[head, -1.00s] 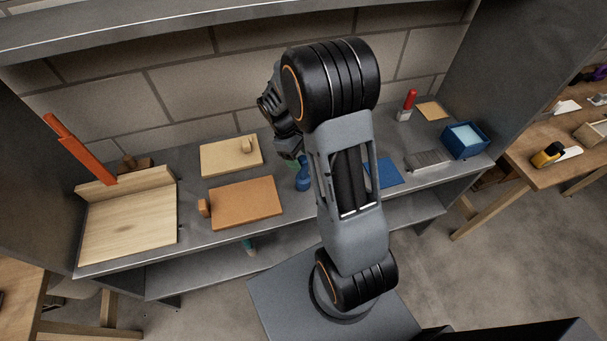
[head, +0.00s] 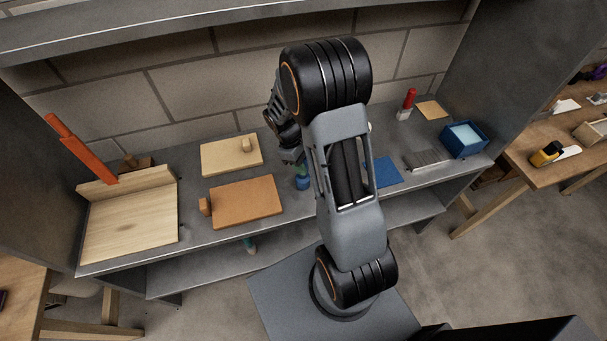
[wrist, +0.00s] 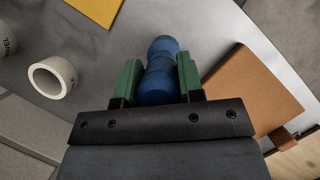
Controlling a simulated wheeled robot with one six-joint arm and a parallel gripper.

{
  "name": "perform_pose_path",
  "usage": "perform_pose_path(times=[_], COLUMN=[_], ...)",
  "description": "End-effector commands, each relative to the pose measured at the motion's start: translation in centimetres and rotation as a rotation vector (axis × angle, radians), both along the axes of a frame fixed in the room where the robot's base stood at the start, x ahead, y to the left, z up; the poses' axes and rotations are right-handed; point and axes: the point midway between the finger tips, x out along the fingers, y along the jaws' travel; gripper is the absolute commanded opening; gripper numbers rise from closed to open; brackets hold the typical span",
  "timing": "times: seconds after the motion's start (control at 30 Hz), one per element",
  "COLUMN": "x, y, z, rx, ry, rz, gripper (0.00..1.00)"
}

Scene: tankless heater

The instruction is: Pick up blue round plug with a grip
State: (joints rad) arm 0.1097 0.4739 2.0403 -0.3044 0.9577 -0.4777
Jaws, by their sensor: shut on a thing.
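The blue round plug with a grip (wrist: 160,72) stands between the green-padded fingers of my gripper (wrist: 159,78) in the wrist view. The fingers press on it from both sides, and its rounded end shows past the fingertips. In the head view the blue plug (head: 303,183) is at the shelf's surface, just right of the orange-brown board. My arm and gripper hide its upper part there, and I cannot tell whether it touches the shelf.
An orange-brown board with a small block (head: 247,202) lies left of the plug. A pale board (head: 231,156) lies behind it. A blue flat sheet (head: 386,173) lies to the right. A white ring (wrist: 52,77) and a yellow sheet (wrist: 97,8) show in the wrist view.

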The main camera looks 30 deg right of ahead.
Motion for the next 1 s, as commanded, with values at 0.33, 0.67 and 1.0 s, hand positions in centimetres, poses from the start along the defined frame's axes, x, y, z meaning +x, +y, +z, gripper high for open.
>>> perform_pose_path(times=[0.33,0.67,1.0], x=[0.0,0.1,-0.9], y=[0.0,0.0,3.0], z=[0.0,0.7,6.7], rx=[0.0,0.0,0.0], ry=[0.0,-0.004,-0.007], rz=[0.0,0.0,0.005], gripper=[0.0,0.0,0.0])
